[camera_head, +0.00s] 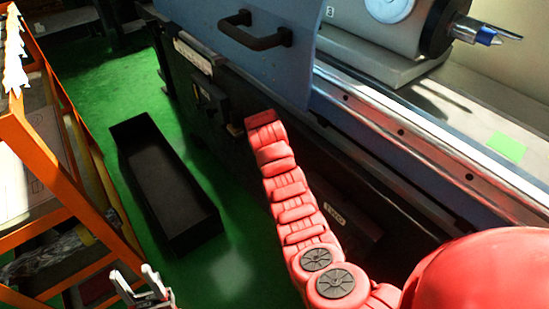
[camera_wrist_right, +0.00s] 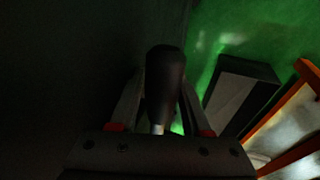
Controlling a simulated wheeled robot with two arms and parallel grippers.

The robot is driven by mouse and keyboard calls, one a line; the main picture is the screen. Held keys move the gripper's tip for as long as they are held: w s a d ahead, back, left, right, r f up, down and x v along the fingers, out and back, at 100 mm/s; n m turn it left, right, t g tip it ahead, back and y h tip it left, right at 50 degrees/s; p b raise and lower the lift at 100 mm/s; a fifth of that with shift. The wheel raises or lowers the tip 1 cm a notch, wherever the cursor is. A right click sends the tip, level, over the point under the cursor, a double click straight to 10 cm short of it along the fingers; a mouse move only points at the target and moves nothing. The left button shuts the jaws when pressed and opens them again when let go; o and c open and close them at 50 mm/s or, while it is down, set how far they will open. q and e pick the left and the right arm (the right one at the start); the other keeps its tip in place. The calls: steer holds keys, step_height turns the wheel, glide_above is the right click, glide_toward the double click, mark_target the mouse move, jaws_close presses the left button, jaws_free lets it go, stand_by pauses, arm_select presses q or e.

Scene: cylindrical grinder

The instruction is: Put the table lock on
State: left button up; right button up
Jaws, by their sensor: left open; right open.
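A dark lever handle with a rounded end (camera_wrist_right: 165,80), which looks like the table lock, stands between the fingers of my right gripper (camera_wrist_right: 160,105) in the right wrist view. The fingers are open, one on each side of it; whether they touch it is too dark to tell. In the head view my red right arm reaches to the machine's dark front, and its gripper cannot be made out there. My left gripper (camera_head: 137,281) is open and empty at the bottom left of the head view, beside the orange rack.
The grinder's blue door (camera_head: 262,60) with a black handle is above my right arm. A long black bin (camera_head: 205,232) stands on the green floor, also in the wrist view (camera_wrist_right: 262,70). An orange rack (camera_head: 60,170) is at left. Green floor is clear around the bin.

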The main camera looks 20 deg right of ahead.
steer(key=v, duration=0.5)
steer(key=shift+r, duration=0.3)
steer(key=p+v, duration=1.1)
steer(key=shift+r, duration=0.4)
steer(key=shift+a, duration=0.1)
